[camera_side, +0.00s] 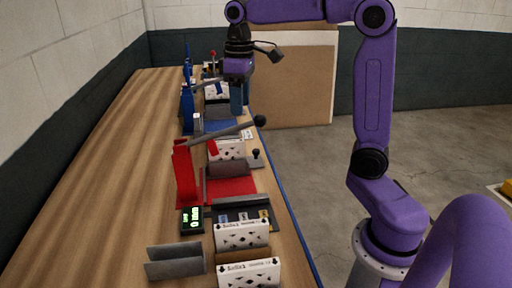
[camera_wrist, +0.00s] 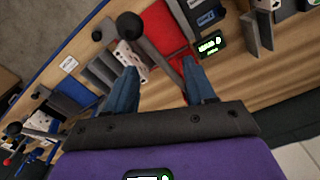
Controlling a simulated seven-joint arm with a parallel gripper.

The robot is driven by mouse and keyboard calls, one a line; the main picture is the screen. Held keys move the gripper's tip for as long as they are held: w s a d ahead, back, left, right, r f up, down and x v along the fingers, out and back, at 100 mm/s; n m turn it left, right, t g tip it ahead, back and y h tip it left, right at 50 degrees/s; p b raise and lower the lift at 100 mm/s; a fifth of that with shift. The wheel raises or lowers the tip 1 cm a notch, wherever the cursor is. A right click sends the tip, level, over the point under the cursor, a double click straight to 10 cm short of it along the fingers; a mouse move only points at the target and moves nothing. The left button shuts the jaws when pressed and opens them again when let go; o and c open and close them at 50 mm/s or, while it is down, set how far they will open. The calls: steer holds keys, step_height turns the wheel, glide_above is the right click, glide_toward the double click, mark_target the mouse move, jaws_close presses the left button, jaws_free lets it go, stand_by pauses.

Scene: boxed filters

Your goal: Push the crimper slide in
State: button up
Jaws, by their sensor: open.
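A red lever device (camera_side: 185,175) with a red base (camera_side: 228,187) stands mid-bench in the side view; its dark lever ends in a black ball (camera_side: 260,121). A small black knob (camera_side: 256,153) stands on a grey piece at its right. A blue device (camera_side: 187,110) stands farther back. No label shows which is the crimper. My gripper (camera_side: 237,108) hangs above the bench's right edge near the blue device, beyond the red one. In the wrist view, my gripper (camera_wrist: 160,68) has its two blue fingers apart with nothing held; the red base (camera_wrist: 165,30) lies beyond them.
A white patterned box (camera_side: 226,150) stands by the red base. Printed boxes (camera_side: 248,272) and a grey bracket (camera_side: 175,262) are at the front. A small display (camera_side: 192,220) sits before the red device. The bench's left side (camera_side: 110,180) is clear.

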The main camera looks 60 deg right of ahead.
steer(key=w+d+f+m, duration=0.1)
steer(key=w+d+m, duration=0.3)
steer(key=d, duration=0.5)
glide_above(256, 150)
step_height(256, 150, down, 6)
steer(key=r, duration=0.1)
step_height(256, 150, down, 19)
steer(key=shift+r, duration=0.15)
jaws_close()
